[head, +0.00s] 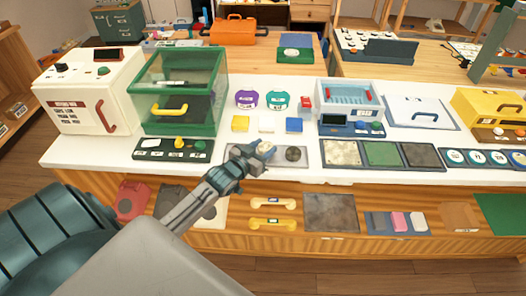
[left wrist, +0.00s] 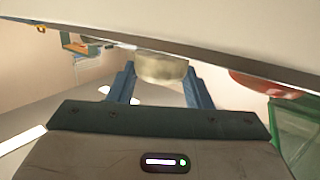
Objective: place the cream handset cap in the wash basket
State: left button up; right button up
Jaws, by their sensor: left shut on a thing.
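My left gripper (head: 256,154) is over the front part of the white counter. It is shut on a small cream cap (head: 267,147). In the left wrist view the cream cap (left wrist: 161,68) sits between the two blue fingers. I cannot tell from the head view how high it is above the counter. A pale blue open basket with red handles (head: 347,88), which looks like the wash basket, stands further back and to the right of the gripper. My right gripper is not in view.
A grey plate with a dark disc (head: 293,155) lies just right of the gripper. A small blue panel with a display (head: 335,124) stands before the basket. A green glass-sided box (head: 185,90) stands left.

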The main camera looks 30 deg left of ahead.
pick_arm(q)
jog(key=shift+f, duration=0.85)
jog(key=shift+f, duration=0.15)
jog(key=o, duration=1)
